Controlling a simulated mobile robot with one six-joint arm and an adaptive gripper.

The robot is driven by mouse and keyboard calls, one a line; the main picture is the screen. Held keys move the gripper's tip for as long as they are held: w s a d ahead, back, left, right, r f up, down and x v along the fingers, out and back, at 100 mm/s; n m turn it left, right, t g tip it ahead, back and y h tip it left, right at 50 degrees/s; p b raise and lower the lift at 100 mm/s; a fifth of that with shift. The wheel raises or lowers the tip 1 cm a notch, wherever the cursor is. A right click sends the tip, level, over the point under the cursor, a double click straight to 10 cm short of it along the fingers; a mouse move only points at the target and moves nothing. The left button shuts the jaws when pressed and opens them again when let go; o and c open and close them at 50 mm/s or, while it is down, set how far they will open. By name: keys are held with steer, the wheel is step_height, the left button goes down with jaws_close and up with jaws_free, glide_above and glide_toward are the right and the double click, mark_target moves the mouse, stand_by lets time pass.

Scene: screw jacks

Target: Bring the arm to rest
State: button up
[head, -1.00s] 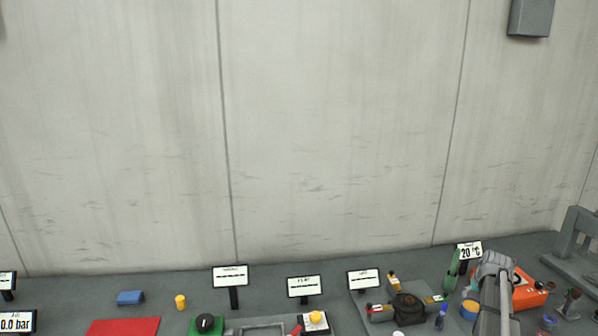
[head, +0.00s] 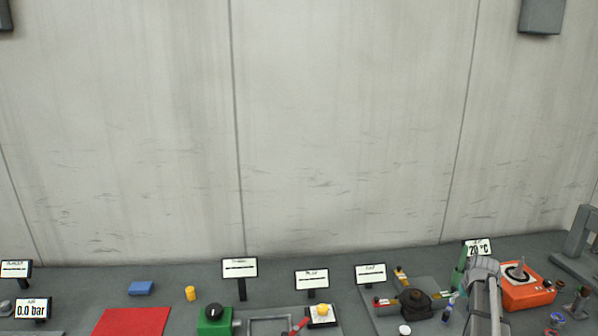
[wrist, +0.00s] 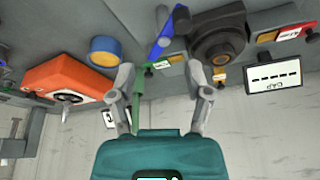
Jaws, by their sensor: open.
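My gripper (wrist: 160,72) shows in the wrist view with its two grey fingers spread apart. No object is held between them. In the head view a grey link of my arm (head: 484,270) rises at the lower right, in front of the bench. The fingers cannot be made out there.
An orange box with a dial (head: 528,290) stands just right of my arm. A dark round device (head: 415,303) is to its left. A concrete wall (head: 340,130) stands behind.

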steer(key=s+a+f+n+g+b, duration=0.1)
steer(key=s+a, duration=0.4)
steer(key=a, duration=0.7)
steer(key=s+a+f+n+g+b, duration=0.1)
steer(key=s+a+f+b, duration=0.3)
steer(key=a, duration=0.9)
steer(key=s+a+f+n+g+b, duration=0.1)
steer(key=s+a+f+b, duration=0.2)
steer(key=s+a, duration=0.5)
steer(key=shift+s+a+f+g+y, duration=0.15)
steer(key=shift+a+f, duration=0.15)
steer(key=shift+a, duration=0.45)
steer(key=shift+w+a+f+g+y, duration=0.1)
steer(key=shift+a+f, duration=0.15)
steer(key=shift+a, duration=0.5)
steer(key=shift+s+a+f+g+y, duration=0.15)
steer(key=shift+a+f, duration=0.15)
steer(key=shift+a, duration=0.45)
steer(key=shift+w, duration=0.15)
